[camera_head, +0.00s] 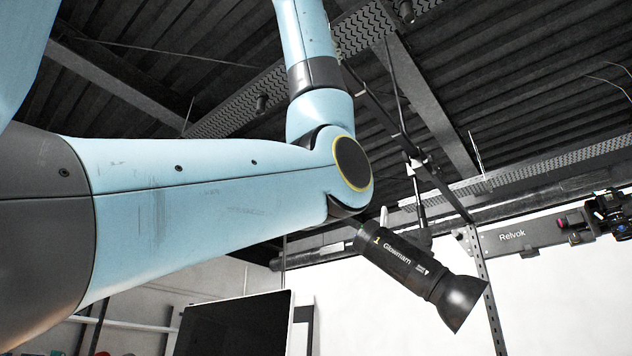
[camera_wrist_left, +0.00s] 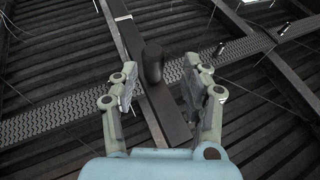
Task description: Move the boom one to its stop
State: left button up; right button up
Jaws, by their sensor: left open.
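A black studio light (camera_head: 410,270) marked "Glowmarn" hangs tilted at the right of the head view, under a thin dark bar (camera_head: 390,118). A grey beam (camera_head: 515,238) marked "Relvok" is farther right, with a camera (camera_head: 610,213) at its end. I cannot tell which of these is the boom one. My left arm reaches up out of the head view. My left gripper (camera_wrist_left: 162,85) is open in the left wrist view. A dark cylinder (camera_wrist_left: 153,63) shows between its fingers, in front of a dark beam (camera_wrist_left: 131,38); its distance is unclear. My right gripper is not in view.
Ceiling beams and perforated trays (camera_head: 240,112) cross overhead. A black panel (camera_head: 235,325) stands at the bottom, beside a white backdrop (camera_head: 385,325). An upright perforated post (camera_head: 484,265) stands close to the light's right side.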

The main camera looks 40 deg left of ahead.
pick_arm(q)
jog(key=v, duration=0.8)
jog(key=shift+s, duration=0.25)
jog(key=shift+d, duration=0.1)
